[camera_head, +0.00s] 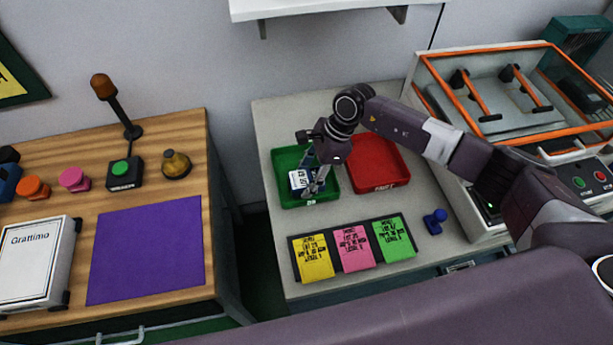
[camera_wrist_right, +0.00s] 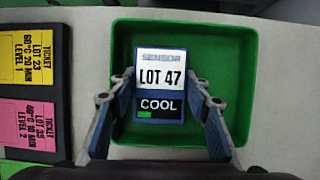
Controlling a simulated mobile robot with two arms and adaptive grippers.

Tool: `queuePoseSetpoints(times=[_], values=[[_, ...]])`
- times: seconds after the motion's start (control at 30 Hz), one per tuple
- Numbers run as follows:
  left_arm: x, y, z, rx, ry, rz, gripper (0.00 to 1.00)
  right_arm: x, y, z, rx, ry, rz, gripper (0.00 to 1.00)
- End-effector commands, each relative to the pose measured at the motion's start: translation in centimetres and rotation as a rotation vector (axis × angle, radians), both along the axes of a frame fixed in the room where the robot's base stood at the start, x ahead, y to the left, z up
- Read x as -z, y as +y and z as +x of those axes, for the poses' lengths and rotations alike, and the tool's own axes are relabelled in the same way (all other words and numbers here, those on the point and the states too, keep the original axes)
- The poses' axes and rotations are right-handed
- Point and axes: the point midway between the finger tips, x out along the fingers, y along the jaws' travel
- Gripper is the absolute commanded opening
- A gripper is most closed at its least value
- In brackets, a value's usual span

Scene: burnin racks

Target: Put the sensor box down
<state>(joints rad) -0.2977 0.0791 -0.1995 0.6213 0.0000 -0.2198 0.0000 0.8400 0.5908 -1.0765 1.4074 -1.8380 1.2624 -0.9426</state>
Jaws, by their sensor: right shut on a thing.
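The sensor box (camera_wrist_right: 161,75) has a blue body with a white "LOT 47" label and a black "COOL" strip with a green mark. In the head view the sensor box (camera_head: 299,181) is at the green tray, partly hidden by the gripper. My right gripper (camera_wrist_right: 162,108) is shut on the sensor box, one finger on each side. In the head view my right gripper (camera_head: 317,184) points down into the green tray (camera_head: 290,157). I cannot tell whether the box touches the tray floor. The green tray's rim (camera_wrist_right: 184,25) surrounds the box in the wrist view. My left gripper is not in view.
A red tray (camera_head: 378,186) stands right of the green one. A card holder with yellow (camera_head: 313,258), pink (camera_head: 354,249) and green (camera_head: 394,238) tickets lies in front. A blue stamp-like object (camera_head: 435,221) is beside it. An orange-framed machine (camera_head: 430,80) stands at right.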

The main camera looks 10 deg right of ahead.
Motion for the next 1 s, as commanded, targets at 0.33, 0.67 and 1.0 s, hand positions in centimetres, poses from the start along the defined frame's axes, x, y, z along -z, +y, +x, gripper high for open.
queuePoseSetpoints(times=[0.33, 0.67, 1.0], values=[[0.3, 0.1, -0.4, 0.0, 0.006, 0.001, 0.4, 0.2, 0.0, 0.0, 0.001, 0.0, 0.0, 0.52], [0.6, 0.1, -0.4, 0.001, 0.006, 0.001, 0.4, -1.5, -0.7, 0.2, 0.0, -0.005, 0.0, 0.52], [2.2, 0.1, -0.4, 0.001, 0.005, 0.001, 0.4, -8.1, -3.5, 0.1, 0.001, -0.004, -0.001, 0.52]])
